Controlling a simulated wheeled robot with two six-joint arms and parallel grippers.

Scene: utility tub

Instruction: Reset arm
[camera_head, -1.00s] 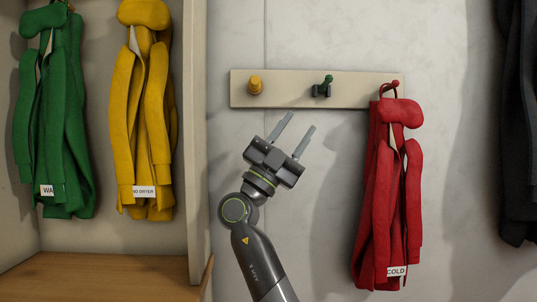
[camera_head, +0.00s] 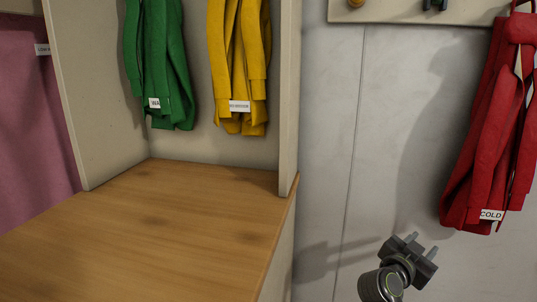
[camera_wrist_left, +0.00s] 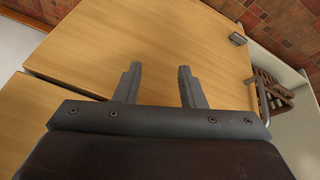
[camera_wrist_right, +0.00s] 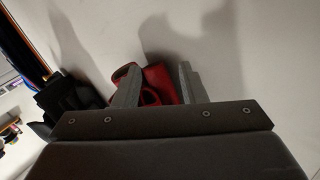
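My right gripper (camera_head: 424,246) is low at the lower right in the head view, in front of the pale wall and below and left of the red garment (camera_head: 487,140). In the right wrist view its two fingers (camera_wrist_right: 158,88) are apart with nothing held between them; a red item (camera_wrist_right: 160,82) shows beyond them. My left gripper is outside the head view. In the left wrist view its fingers (camera_wrist_left: 158,85) are apart and empty, with a wooden surface (camera_wrist_left: 150,45) beyond.
A wooden bench top (camera_head: 150,230) fills the lower left, under a cubby holding a green garment (camera_head: 165,70) and a yellow garment (camera_head: 240,70). A pink cloth (camera_head: 35,130) hangs at far left. A peg board (camera_head: 400,12) is at the top. Wall space left of the red garment is clear.

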